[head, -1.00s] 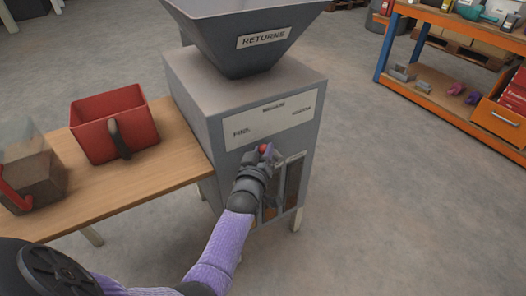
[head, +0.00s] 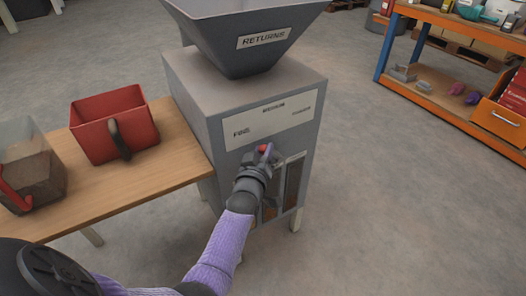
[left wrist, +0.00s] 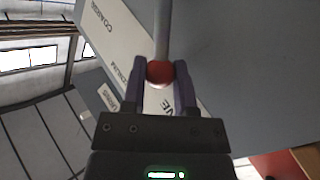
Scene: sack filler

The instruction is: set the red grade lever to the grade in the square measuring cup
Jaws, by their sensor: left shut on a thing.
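The red knob of the grade lever (head: 262,149) is on the front of the grey machine, below the white grade plate (head: 272,118). My left gripper (head: 265,154) is shut on this knob. In the left wrist view the red knob (left wrist: 160,72) sits between both fingers, with the grey lever rod (left wrist: 163,30) running up from it. The plate reads FINE at left, MEDIUM at top middle and COARSE at right. The lever's exact setting is hard to tell. The square measuring cup (head: 32,150), clear with a red handle, stands on the table with brown material inside. My right gripper is not in view.
A red bin with a dark handle (head: 140,118) stands beside the cup on the wooden table (head: 165,182). The machine has a hopper marked RETURNS (head: 230,50) on top. An orange shelf (head: 450,115) is at the upper right. The floor to the right is clear.

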